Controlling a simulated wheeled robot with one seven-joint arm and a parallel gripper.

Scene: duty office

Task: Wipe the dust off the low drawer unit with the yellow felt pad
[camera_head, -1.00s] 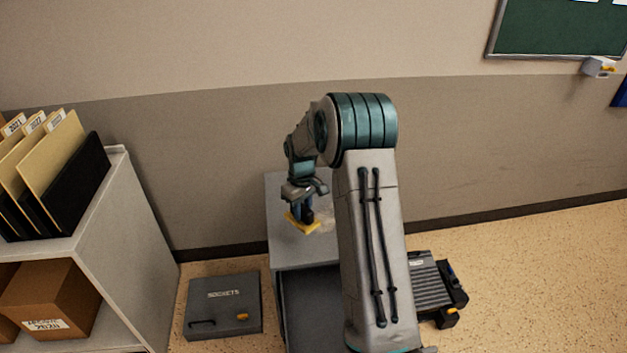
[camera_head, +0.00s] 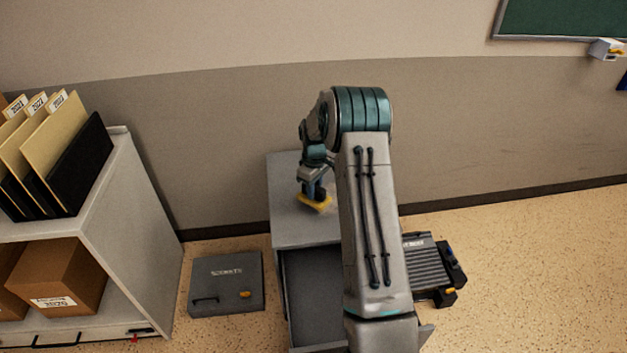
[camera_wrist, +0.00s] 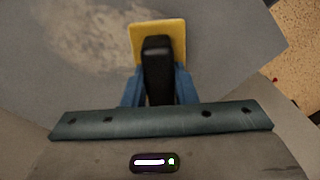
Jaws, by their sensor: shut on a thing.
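The yellow felt pad (camera_head: 313,204) has a black handle (camera_wrist: 157,70), and my gripper (camera_head: 316,188) is shut on that handle. In the wrist view the yellow pad (camera_wrist: 158,29) shows beyond the handle, between my blue fingers. The pad is at the top of the grey low drawer unit (camera_head: 288,228); I cannot tell whether it presses on the surface. A pale, blotchy dust patch (camera_wrist: 95,40) lies on the top, left of the pad in the wrist view. In the head view my arm hides the unit's right part.
The unit's drawer (camera_head: 312,290) stands open at the front. A dark grey case (camera_head: 226,283) lies on the floor to the left, a ribbed device (camera_head: 427,268) to the right. A shelf (camera_head: 150,205) with folders and boxes stands at far left. The wall is close behind.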

